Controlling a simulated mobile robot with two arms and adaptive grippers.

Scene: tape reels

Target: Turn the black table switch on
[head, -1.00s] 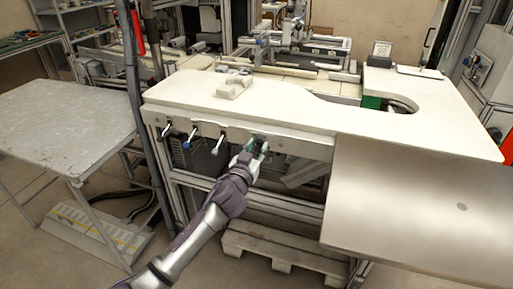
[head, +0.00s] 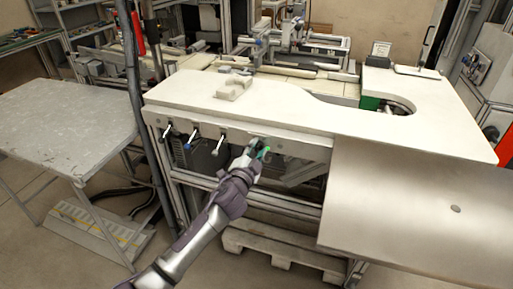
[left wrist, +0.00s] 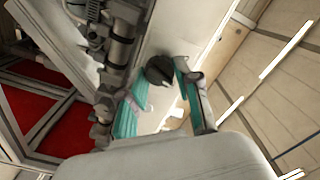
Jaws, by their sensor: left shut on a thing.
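A row of small lever switches runs along the front edge of the white table (head: 290,118). The switch's exact lever angle is hidden. My right gripper is not in view.
White blocks (head: 235,88) lie on the tabletop. A bare metal plate (head: 420,200) projects at the front right. A grey side table (head: 65,125) stands at the left, beside a dark upright post and cable. A pallet (head: 280,246) lies on the floor below.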

